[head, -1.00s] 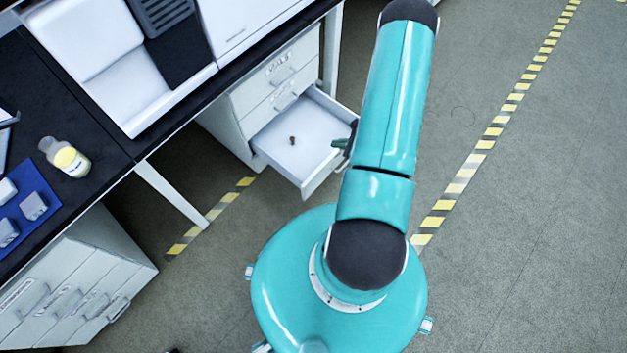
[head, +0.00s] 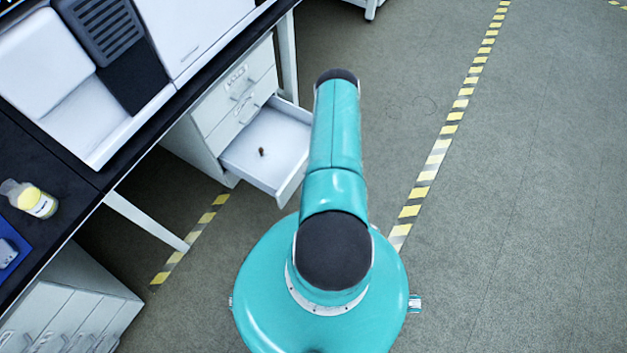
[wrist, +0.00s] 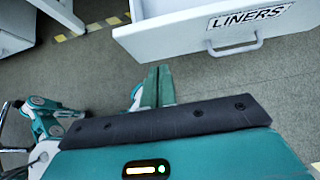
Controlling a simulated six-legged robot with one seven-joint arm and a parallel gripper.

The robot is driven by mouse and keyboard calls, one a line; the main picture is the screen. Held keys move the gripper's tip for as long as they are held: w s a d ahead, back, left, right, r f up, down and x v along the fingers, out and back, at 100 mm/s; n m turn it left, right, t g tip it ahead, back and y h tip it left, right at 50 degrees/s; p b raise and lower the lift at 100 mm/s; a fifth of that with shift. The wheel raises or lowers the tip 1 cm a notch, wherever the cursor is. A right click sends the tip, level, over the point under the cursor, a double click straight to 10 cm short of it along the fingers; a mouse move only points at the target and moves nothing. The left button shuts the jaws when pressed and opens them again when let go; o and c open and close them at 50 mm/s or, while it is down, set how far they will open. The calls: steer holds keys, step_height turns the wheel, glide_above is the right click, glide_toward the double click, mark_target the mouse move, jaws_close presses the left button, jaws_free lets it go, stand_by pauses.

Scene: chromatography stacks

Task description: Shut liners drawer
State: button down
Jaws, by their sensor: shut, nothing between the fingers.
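The liners drawer (head: 285,140) is pulled well out of its white cabinet under the bench, with a small dark item lying inside. In the wrist view its white front (wrist: 160,41) carries a LINERS label (wrist: 250,15) and a bar handle (wrist: 235,48). My gripper (wrist: 158,72) shows there with its green fingers together and empty. The fingertips are just below the drawer front in the picture, left of the handle, and appear apart from it. In the head view my arm hides the gripper and the drawer's right corner.
Closed drawers (head: 235,90) sit above the open one. The black bench (head: 60,165) holds white equipment and a yellow-labelled bottle (head: 30,198). A bench leg (head: 145,220) stands left of the drawer. Open floor (head: 530,200) with a striped tape line lies to the right.

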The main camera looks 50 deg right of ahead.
mark_target(289, 183)
steer(key=w+f, duration=0.1)
steer(key=w, duration=0.1)
steer(key=w+f, duration=0.1)
steer(key=w, duration=0.1)
steer(key=w+f, duration=0.1)
steer(key=w, duration=0.1)
steer(key=shift+w+a, duration=0.1)
steer(key=shift+a, duration=0.2)
steer(key=shift+w, duration=0.45)
steer(key=shift+w, duration=0.1)
